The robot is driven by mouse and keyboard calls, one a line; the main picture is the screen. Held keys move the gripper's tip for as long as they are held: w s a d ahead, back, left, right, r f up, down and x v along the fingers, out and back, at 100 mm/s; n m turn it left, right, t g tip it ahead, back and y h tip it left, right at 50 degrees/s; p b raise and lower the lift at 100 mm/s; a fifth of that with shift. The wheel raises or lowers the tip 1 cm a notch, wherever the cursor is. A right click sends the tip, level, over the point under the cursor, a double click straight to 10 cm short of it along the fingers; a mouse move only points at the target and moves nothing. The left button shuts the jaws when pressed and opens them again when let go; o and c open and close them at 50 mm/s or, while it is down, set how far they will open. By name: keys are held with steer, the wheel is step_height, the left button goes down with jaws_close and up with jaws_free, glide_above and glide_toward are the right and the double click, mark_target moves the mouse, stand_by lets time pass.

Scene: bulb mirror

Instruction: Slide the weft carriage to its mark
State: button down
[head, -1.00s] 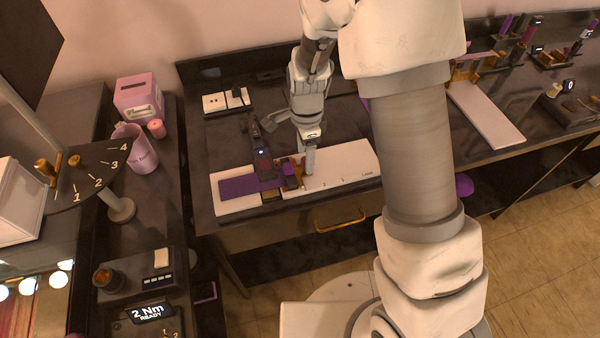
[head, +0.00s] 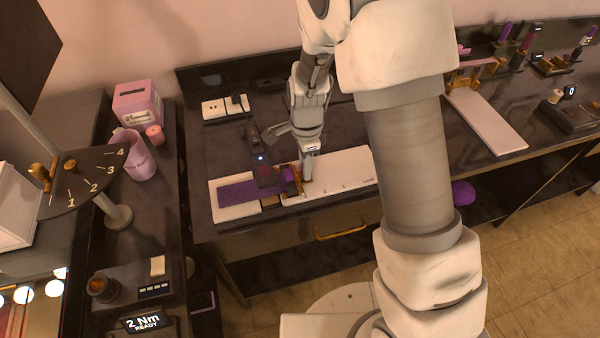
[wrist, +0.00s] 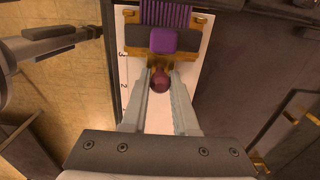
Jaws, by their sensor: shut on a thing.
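The weft carriage (head: 287,181), dark with brass parts, sits on a long white board (head: 345,170) on the dark bench. A purple woven strip (head: 240,192) lies on the board to its left. In the wrist view the carriage (wrist: 120,36) has a purple block on top and a round dark-red knob (wrist: 160,82) on a brass stem. My gripper (head: 306,180) is at the carriage's right end. In the wrist view my gripper (wrist: 160,92) is shut on the knob, a finger on each side. Numbers 3 and 2 show on the board; the mark itself cannot be made out.
A dark device with a small light (head: 259,160) stands by the board, close to the carriage. A white socket plate (head: 214,106) lies behind. The board right of my gripper is clear. A pink cup (head: 138,160) stands on the left counter.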

stand_by(0.3)
steer(key=shift+w+d+b, duration=0.3)
steer(key=shift+w+d, duration=0.5)
steer(key=shift+d, duration=1.9)
steer(key=shift+w+d+b, duration=0.25)
steer(key=shift+w+d, duration=0.5)
steer(key=shift+d, duration=1.95)
steer(key=shift+w+d+b, duration=0.3)
steer(key=shift+w+d, duration=0.5)
steer(key=shift+d, duration=1.9)
steer(key=shift+c, duration=2.4)
jaws_free()
steer(key=shift+r, duration=0.1)
step_height(320, 180, up, 7)
steer(key=p, duration=0.5)
